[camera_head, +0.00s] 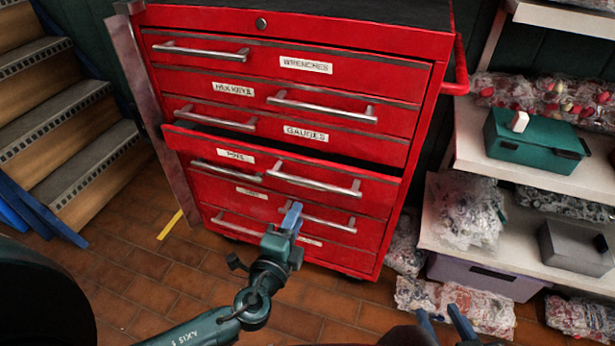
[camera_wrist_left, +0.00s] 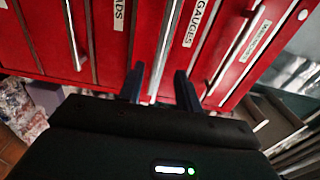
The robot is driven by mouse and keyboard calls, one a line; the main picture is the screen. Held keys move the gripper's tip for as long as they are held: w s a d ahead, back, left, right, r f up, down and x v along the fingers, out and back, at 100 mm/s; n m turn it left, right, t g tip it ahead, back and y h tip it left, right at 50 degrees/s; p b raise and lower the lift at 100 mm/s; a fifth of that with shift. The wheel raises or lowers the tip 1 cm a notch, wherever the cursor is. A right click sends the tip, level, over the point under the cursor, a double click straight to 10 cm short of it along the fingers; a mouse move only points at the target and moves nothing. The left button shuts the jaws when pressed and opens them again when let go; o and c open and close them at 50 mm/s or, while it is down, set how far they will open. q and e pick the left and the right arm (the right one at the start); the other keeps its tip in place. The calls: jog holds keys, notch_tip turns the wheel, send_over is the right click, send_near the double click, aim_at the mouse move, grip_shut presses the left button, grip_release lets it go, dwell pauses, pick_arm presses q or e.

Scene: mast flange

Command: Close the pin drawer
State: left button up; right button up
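The pin drawer (camera_head: 264,163) is pulled out a little from the red tool cabinet (camera_head: 400,170), with a dark gap along its top edge. Its label is at its left and its silver handle (camera_head: 315,180) at its right. My left gripper (camera_head: 291,214) is just below and in front of this handle. In the left wrist view, its two fingers (camera_wrist_left: 160,88) are apart, and a silver handle bar (camera_wrist_left: 161,62) shows between and beyond them; I cannot tell whether they touch it. My right gripper (camera_head: 446,320) is at the bottom edge, fingers apart and empty.
The other cabinet drawers, such as wrenches (camera_head: 350,77) and gauges (camera_head: 355,142), look shut. Shelves with a teal box (camera_head: 535,140) and bagged parts (camera_head: 465,210) stand at the right. Stairs (camera_head: 75,130) are at the left. Tiled floor (camera_head: 140,270) lies in front.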

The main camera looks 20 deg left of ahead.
aim_at(311, 186)
pick_arm(q)
jog(key=w, duration=1.1)
jog(key=shift+w+d, duration=0.2)
jog(key=shift+w, duration=0.05)
grip_shut()
